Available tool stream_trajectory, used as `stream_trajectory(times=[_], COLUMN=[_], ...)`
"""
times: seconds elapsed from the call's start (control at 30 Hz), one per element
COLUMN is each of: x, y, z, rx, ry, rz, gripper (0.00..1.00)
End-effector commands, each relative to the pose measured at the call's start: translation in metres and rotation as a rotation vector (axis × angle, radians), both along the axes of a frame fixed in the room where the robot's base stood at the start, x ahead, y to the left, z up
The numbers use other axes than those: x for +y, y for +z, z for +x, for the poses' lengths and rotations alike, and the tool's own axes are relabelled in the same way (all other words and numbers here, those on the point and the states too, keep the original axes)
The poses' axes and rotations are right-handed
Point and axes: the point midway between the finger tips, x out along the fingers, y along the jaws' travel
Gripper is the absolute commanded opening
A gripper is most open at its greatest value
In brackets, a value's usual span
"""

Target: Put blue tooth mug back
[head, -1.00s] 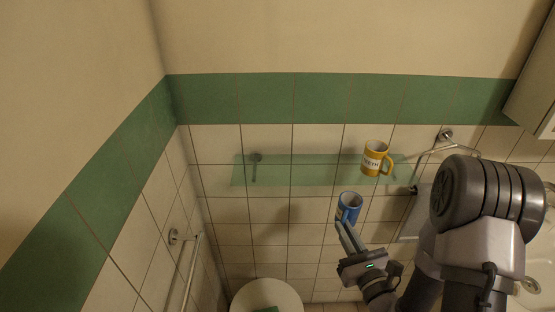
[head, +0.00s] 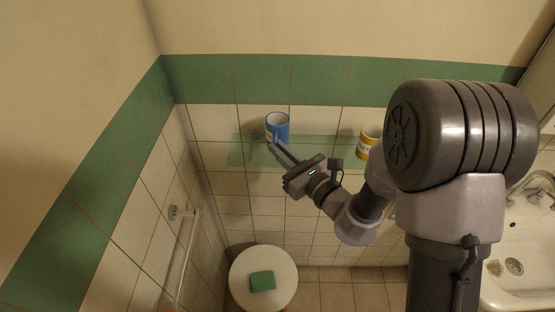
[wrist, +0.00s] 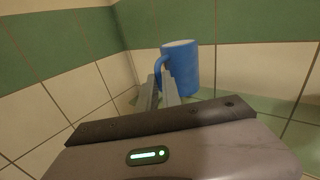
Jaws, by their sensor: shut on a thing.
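The blue mug (head: 277,125) is upright, with a white inside, at the left part of the green glass shelf (head: 240,153) in the head view. My gripper (head: 271,143) reaches it from the lower right and is shut on its handle. In the wrist view the blue mug (wrist: 184,70) stands beyond the fingers (wrist: 162,93), its handle between them. I cannot tell whether the mug's base touches the shelf or is just above it.
A yellow mug (head: 368,138) stands on the shelf to the right, partly hidden by my arm. A towel rail (head: 187,250) is on the left wall. A round white lid (head: 245,285) with a green item (head: 262,281) is below. A sink (head: 520,240) is at right.

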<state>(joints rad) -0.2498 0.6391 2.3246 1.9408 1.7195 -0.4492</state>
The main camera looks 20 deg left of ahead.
Motion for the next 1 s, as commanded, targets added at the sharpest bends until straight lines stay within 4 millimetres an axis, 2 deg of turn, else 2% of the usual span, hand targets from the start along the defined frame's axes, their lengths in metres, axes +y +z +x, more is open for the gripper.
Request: stream_trajectory(times=[0.1,0.3,0.6,0.63,0.73,1.0], x=[0.009,0.009,0.009,0.009,0.009,0.009], y=[-0.004,-0.039,-0.04,-0.041,-0.039,-0.039], z=[0.005,0.005,0.005,0.005,0.005,0.005], rx=[0.001,0.003,0.001,0.001,0.001,0.001], ry=[0.0,-0.001,-0.001,-0.001,-0.001,-0.001], rz=[0.002,0.0,0.001,0.001,0.001,0.001], gripper=[0.0,0.0,0.0,0.1,0.3,0.3])
